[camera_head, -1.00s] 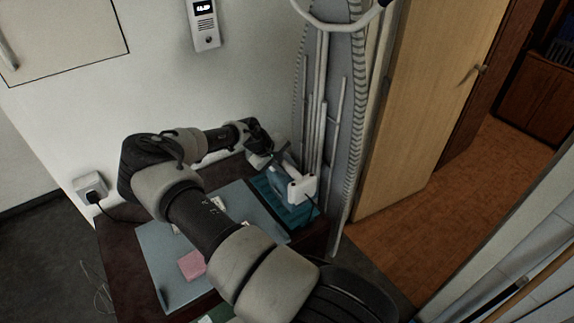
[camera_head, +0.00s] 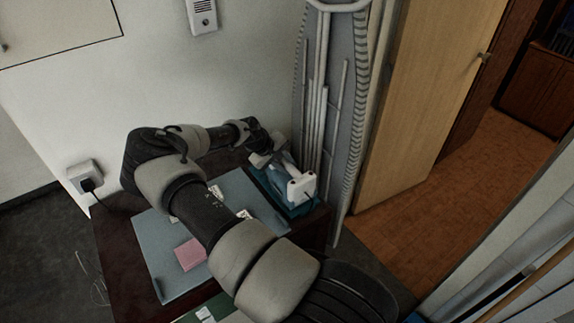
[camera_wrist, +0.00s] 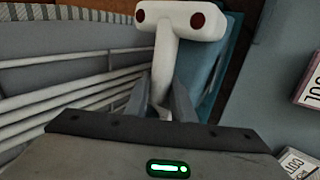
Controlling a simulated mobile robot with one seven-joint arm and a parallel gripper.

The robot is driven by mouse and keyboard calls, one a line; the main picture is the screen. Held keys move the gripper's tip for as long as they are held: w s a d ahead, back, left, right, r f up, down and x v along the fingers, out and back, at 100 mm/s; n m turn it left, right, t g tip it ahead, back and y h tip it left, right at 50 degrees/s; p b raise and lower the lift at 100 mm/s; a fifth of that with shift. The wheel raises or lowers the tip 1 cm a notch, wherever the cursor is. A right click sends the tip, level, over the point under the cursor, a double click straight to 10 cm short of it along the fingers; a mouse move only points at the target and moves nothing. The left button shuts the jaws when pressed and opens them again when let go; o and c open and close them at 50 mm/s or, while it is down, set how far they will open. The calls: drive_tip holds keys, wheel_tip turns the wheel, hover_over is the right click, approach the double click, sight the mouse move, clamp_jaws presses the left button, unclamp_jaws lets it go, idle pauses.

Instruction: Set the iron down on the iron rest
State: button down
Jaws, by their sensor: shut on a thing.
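The white and blue iron (camera_head: 300,189) is at the right back corner of the dark table, over or on the teal iron rest (camera_head: 262,186). Whether its sole touches the rest cannot be told. My gripper (camera_head: 279,162) is at the iron's back-left side and shut on it. In the wrist view, the iron's white T-shaped part (camera_wrist: 180,22) with two red discs stands between the fingers of my gripper (camera_wrist: 168,98). A strip of the teal rest (camera_wrist: 232,50) shows to its right.
The ironing board (camera_head: 332,100) stands upright just behind the iron. A blue-grey mat (camera_head: 160,252) with a pink note (camera_head: 191,254) and small cards lies left on the table. My arm crosses above it. A wooden door (camera_head: 430,100) is at the right.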

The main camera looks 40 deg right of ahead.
drive_tip(key=shift+w+d+f+b, duration=0.1)
drive_tip(key=shift+f+b, duration=0.1)
drive_tip(key=shift+b, duration=0.15)
idle(0.4)
drive_tip(key=c, duration=1.6)
unclamp_jaws()
drive_tip(key=shift+o, duration=0.8)
drive_tip(key=shift+f, duration=0.3)
drive_tip(key=v, duration=1.8)
drive_tip(key=shift+s+d, duration=0.1)
drive_tip(key=shift+s, duration=0.15)
